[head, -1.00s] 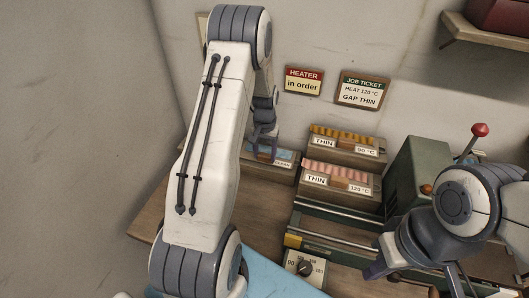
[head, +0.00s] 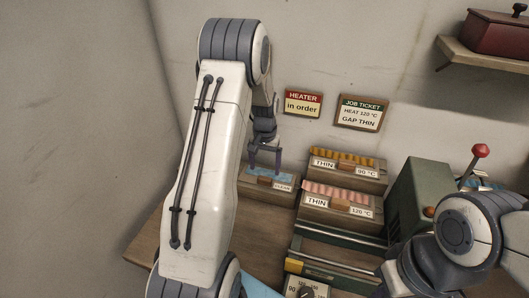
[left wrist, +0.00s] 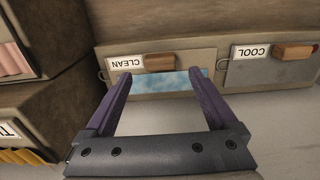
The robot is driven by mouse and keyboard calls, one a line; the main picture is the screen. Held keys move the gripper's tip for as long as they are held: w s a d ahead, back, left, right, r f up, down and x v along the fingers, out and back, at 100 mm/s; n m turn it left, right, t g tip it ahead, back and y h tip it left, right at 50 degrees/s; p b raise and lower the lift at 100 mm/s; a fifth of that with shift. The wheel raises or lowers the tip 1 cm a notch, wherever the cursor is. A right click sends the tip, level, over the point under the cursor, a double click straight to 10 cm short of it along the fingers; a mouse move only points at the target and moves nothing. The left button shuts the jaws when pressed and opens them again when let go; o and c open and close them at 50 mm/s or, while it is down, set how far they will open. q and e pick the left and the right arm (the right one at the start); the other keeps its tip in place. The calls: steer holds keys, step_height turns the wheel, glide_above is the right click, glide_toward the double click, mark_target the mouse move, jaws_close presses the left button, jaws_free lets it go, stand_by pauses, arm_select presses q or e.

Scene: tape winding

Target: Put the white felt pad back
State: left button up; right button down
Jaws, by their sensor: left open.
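My left gripper (head: 265,168) is open over the box labelled CLEAN (head: 262,191) at the back left of the bench. In the left wrist view, the open, empty fingers (left wrist: 158,86) reach toward the CLEAN box (left wrist: 180,53), which has a wooden handle. A mottled blue and white strip (left wrist: 172,82) shows between and beyond the fingertips. I cannot make out a separate white felt pad in either view. My right gripper (head: 388,287) is at the lower right, mostly cut off or hidden, so its jaws are unclear.
A box labelled COOL (left wrist: 268,70) stands beside CLEAN. Two THIN boxes, marked 90 °C (head: 347,172) and 120 °C (head: 338,207), stand to the right. Bare bench (head: 262,235) shows in front.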

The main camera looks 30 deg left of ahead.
mark_target(265, 178)
arm_select(q)
step_height(265, 178, up, 8)
steer(key=b, duration=0.1)
steer(key=s+d+r+m, duration=0.3)
steer(key=s+d, duration=0.2)
steer(key=d, duration=0.6)
steer(key=s+d+r+m, duration=0.3)
steer(key=s+d, duration=0.3)
steer(key=d, duration=0.6)
steer(key=s+d+m, duration=0.2)
steer(key=s+d, duration=0.1)
steer(key=s, duration=0.5)
steer(key=s+d+m+h, duration=0.1)
steer(key=s+d+m, duration=0.1)
steer(key=s, duration=0.7)
steer(key=shift+s+d+f, duration=0.2)
steer(key=shift+d+f, duration=0.1)
steer(key=shift+d, duration=0.2)
